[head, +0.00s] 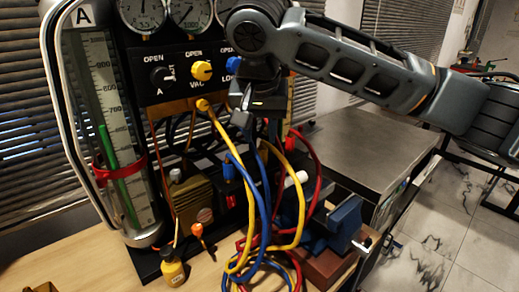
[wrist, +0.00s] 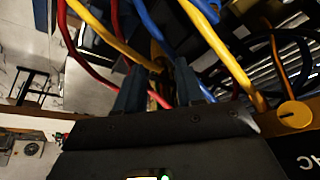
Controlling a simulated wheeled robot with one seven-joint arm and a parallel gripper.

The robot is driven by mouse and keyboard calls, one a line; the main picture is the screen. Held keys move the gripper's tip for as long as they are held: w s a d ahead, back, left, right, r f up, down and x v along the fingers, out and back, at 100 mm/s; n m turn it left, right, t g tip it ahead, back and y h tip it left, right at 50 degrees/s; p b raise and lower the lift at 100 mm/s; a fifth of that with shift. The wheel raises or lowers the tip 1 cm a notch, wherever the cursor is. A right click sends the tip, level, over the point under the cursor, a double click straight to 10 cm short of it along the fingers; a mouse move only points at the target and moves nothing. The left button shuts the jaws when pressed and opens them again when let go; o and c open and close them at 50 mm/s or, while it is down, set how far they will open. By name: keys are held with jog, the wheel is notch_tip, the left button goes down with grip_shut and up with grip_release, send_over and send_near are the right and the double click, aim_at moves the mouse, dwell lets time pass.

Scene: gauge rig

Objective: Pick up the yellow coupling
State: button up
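A yellow coupling (head: 203,104) sits at the panel port below the VAC knob, with a yellow hose (head: 222,131) running down from it. In the wrist view the hose's panel end (wrist: 260,103) shows at the right, close beside my gripper body. My gripper (head: 262,128) is right of the coupling, in front of the panel's right side and above the hoses. In the wrist view the two dark fingers (wrist: 158,85) stand apart, with a gap between them. Yellow and red hoses pass behind them; I see nothing clamped. The hose's other end is hard to trace.
Blue, red and yellow hoses hang in a tangle below my gripper. A yellow knob (head: 202,70) and gauges (head: 190,12) are on the panel. A grey metal surface (head: 365,150) at right is clear.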

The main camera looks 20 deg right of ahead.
aim_at(262, 148)
jog(key=shift+w+d+p+x, duration=0.1)
jog(key=shift+p+x, duration=0.3)
jog(key=shift+x, duration=1.6)
jog(key=shift+w+d+p+x, duration=0.15)
jog(key=shift+p+x, duration=0.25)
jog(key=shift+x, duration=1.6)
jog(key=shift+r, duration=0.15)
grip_shut()
